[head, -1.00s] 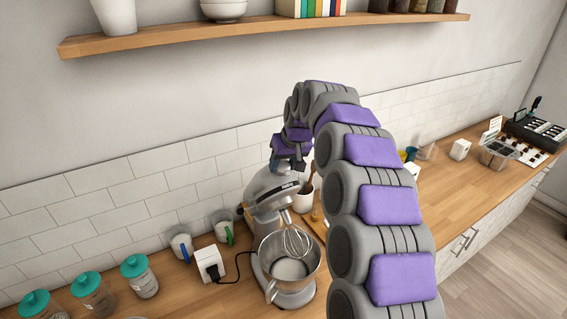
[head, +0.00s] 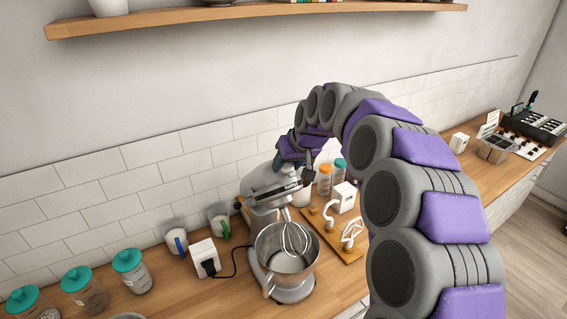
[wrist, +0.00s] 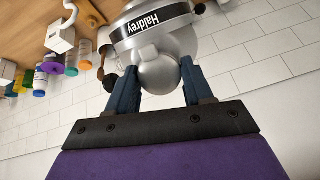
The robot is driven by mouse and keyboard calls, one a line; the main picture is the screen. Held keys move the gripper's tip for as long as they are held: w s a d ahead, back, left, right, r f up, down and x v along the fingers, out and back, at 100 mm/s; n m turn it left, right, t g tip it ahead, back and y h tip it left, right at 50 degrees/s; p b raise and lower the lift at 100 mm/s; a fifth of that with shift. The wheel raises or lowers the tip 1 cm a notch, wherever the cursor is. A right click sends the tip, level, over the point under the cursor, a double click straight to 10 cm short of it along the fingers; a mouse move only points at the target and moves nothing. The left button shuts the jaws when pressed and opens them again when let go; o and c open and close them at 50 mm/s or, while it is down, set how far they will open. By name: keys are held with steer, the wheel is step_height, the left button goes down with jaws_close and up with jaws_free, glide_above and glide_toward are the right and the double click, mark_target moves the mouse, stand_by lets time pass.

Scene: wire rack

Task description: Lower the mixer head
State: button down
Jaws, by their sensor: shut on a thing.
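The silver stand mixer's head (head: 270,186) is slightly tilted in the head view, with a wire whisk (head: 294,238) hanging from it. The whisk's lower end is inside the steel bowl (head: 270,262). My gripper (head: 290,163) is at the far upper side of the mixer head, partly hidden by my arm. In the wrist view the fingers of my gripper (wrist: 160,88) are on both sides of the rounded silver end of the mixer head (wrist: 158,72), closed on it. The dark "Haldrey" band shows just beyond.
A socket box (head: 204,257) with a black plug, two mugs (head: 177,241) and teal-lidded jars (head: 130,270) stand left of the mixer. A wooden board (head: 340,244) with white attachments lies to its right. A shelf (head: 250,15) hangs above.

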steer(key=shift+c, duration=2.3)
jaws_free()
steer(key=shift+r, duration=0.1)
steer(key=b+v, duration=0.1)
steer(key=v, duration=1.6)
